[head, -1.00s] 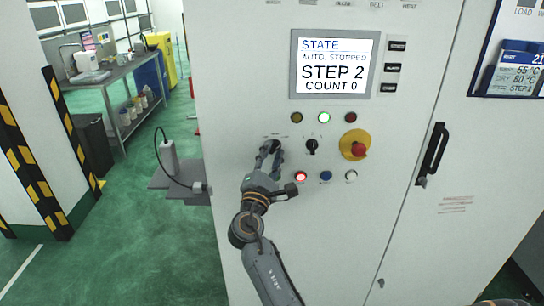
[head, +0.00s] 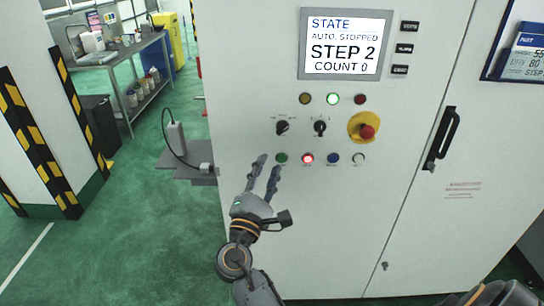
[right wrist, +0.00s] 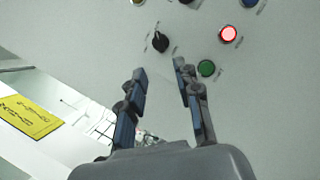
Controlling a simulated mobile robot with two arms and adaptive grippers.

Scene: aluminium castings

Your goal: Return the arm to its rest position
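The green button (head: 282,158) is just right of the fingertips in the head view. My left gripper is not in view.
A second black knob (head: 320,128), a red emergency stop (head: 367,131) and a lit red button (head: 308,158) are close by. The display (head: 345,44) reads STEP 2, stopped. A small grey shelf (head: 186,172) juts out left of the cabinet.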

